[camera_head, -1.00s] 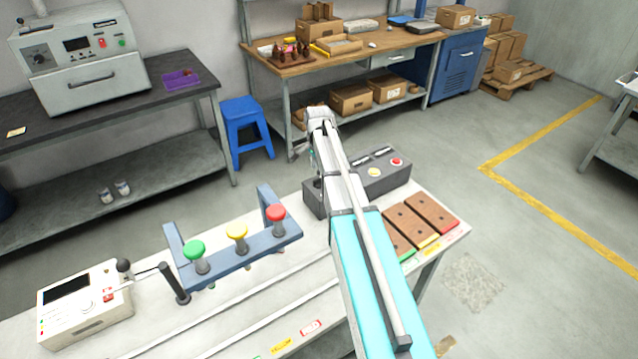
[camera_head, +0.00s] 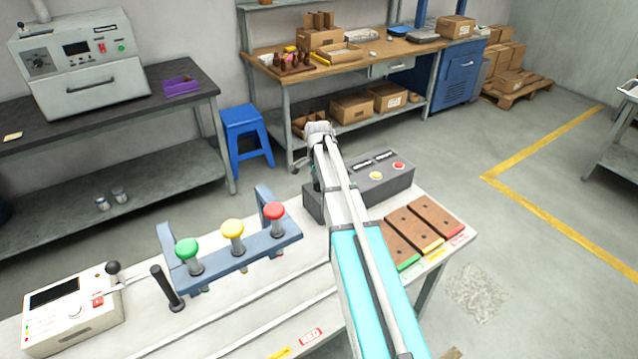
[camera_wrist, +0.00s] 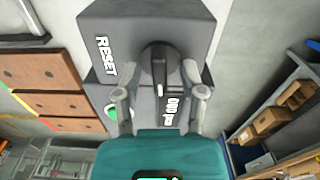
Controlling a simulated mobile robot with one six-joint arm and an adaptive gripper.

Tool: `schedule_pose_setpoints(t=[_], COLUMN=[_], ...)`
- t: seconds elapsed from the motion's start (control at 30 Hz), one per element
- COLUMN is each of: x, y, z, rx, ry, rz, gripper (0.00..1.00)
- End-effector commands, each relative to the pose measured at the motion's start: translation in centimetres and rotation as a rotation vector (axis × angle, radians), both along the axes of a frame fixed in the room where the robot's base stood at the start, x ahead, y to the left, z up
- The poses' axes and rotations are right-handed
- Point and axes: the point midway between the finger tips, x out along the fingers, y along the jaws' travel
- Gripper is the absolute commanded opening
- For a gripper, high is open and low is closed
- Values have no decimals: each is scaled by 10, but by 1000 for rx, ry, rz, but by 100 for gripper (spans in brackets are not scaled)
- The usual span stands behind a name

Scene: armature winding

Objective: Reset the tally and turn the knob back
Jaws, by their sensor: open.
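A dark grey control box (camera_head: 383,194) stands at the back of the near bench, with two dark display strips, a yellow button (camera_head: 376,176) and a red button (camera_head: 398,166). My arm hides its left end. In the wrist view a black knob (camera_wrist: 158,62) sits on a grey box face (camera_wrist: 130,25) marked RESET. My gripper (camera_wrist: 156,82) is open, its two fingers apart on either side of the knob; contact cannot be told. A green round part (camera_wrist: 110,112) shows beside the left finger, partly covered.
A blue rack (camera_head: 235,252) with green, yellow and red knobs stands to the left. A white instrument (camera_head: 72,308) with a black-tipped lever is at the far left.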

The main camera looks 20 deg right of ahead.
Motion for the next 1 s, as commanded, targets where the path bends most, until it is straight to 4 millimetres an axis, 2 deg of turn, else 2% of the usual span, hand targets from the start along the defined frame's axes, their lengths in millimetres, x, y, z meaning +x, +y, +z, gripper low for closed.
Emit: schedule_pose_setpoints(t=[0.17,0.43,1.0], x=[0,0,0], y=[0,-1,-1], z=[0,0,0], rx=[0,0,0], ry=[0,0,-1], rz=[0,-1,53], gripper=[51,1,0])
